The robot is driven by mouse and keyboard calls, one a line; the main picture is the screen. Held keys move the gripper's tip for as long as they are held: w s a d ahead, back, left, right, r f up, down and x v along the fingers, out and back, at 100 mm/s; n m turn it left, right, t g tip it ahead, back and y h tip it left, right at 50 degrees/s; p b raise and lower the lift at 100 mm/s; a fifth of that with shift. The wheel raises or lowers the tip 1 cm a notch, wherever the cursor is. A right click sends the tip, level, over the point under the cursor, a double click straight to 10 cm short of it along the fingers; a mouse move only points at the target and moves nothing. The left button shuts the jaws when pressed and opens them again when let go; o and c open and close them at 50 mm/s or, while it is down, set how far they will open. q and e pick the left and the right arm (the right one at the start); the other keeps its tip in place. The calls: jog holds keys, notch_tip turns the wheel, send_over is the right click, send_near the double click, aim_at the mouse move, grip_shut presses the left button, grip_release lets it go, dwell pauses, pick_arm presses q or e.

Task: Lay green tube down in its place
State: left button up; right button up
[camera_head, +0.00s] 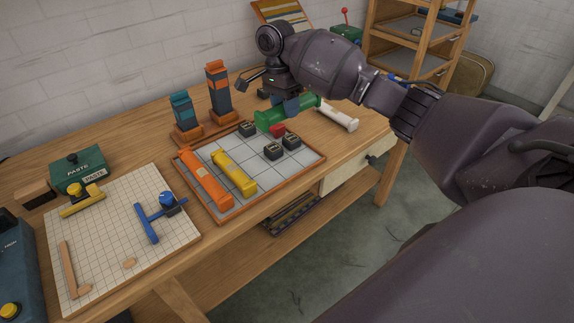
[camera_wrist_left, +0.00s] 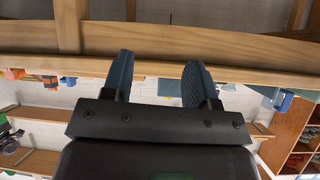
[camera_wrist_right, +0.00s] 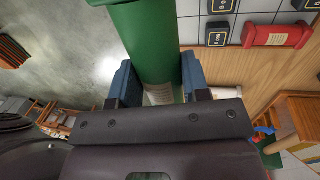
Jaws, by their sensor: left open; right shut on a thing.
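The green tube (camera_head: 270,119) is held in my right gripper (camera_head: 287,104), beyond the far right edge of the orange-rimmed gridded tray (camera_head: 256,166). Its left end overlaps the tray's far corner in the head view; I cannot tell its height. In the right wrist view the green tube (camera_wrist_right: 148,40) lies between the blue finger pads of my right gripper (camera_wrist_right: 158,84). On the tray lie an orange tube (camera_head: 206,180) and a yellow tube (camera_head: 234,172), side by side. My left gripper (camera_wrist_left: 155,85) is open and empty in the left wrist view; it is outside the head view.
Several black blocks (camera_head: 273,151) and a red piece (camera_head: 278,130) stand on the tray's right part. A white tube (camera_head: 337,117) lies to its right. Orange (camera_head: 218,90) and teal (camera_head: 181,110) upright items stand behind. A gridded board (camera_head: 110,240) lies left.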

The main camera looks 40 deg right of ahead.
jog(key=b, duration=0.3)
send_over(287, 170)
jog(key=f, duration=1.2)
jog(key=shift+w+f, duration=0.25)
jog(key=shift+f, duration=0.35)
notch_tip(287, 170, down, 5)
jog(key=shift+f+b, duration=0.2)
jog(key=shift+b, duration=0.45)
jog(key=shift+f, duration=0.2)
jog(key=shift+r, duration=0.1)
jog(key=o, duration=1)
jog(key=shift+c, duration=0.2)
jog(key=shift+o, duration=0.2)
jog(key=shift+r, duration=0.3)
notch_tip(287, 170, up, 11)
jog(key=w+p, duration=0.2)
jog(key=shift+w+a+p, duration=0.2)
jog(key=shift+p, duration=0.1)
